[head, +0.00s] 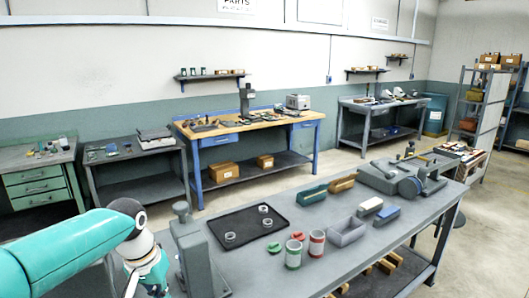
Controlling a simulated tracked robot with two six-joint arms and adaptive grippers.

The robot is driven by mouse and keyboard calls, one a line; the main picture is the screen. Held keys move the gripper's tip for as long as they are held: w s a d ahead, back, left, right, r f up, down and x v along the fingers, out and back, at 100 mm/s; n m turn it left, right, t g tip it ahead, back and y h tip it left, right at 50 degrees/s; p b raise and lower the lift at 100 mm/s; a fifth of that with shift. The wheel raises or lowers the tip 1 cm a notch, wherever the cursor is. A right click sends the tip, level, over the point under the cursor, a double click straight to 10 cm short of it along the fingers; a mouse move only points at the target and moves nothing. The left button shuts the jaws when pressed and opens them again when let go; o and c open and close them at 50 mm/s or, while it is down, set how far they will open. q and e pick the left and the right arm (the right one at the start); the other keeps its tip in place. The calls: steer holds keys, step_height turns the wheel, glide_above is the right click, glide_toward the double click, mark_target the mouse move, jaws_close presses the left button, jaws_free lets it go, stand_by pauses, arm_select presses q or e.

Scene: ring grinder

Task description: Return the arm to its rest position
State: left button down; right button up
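My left arm comes in from the lower left as a teal and white limb, bending down at a joint near the near-left end of the grey workbench (385,235). Its wrist runs off the bottom edge of the picture, so its gripper fingers are not seen, nor is anything they might hold. My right arm and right gripper are not in view.
Close beside my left arm stands a grey upright device (196,255). On the bench are a black tray (248,240) with several rings, a green-banded cup (293,254), a red-banded cup (317,243), a grey bin (347,231) and a grinder (400,178).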

arm_select(q)
steer(key=s+d+f+g+h, duration=0.1)
steer(key=s+d+f, duration=0.15)
steer(key=f, duration=0.85)
steer(key=s+d+f+h, duration=0.15)
steer(key=d+f, duration=0.25)
steer(key=f, duration=0.7)
steer(key=s+d+f+n+b, duration=0.1)
steer(key=s+d+f+n, duration=0.1)
steer(key=s+f, duration=1.3)
steer(key=s+d, duration=0.1)
steer(key=s, duration=0.3)
steer(key=shift+d+f+b, duration=0.15)
steer(key=shift+d+b, duration=0.05)
steer(key=shift+b, duration=0.1)
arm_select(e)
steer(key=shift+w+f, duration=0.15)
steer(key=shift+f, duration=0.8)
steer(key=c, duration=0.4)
arm_select(q)
steer(key=shift+n+h, duration=0.25)
steer(key=shift+n, duration=0.05)
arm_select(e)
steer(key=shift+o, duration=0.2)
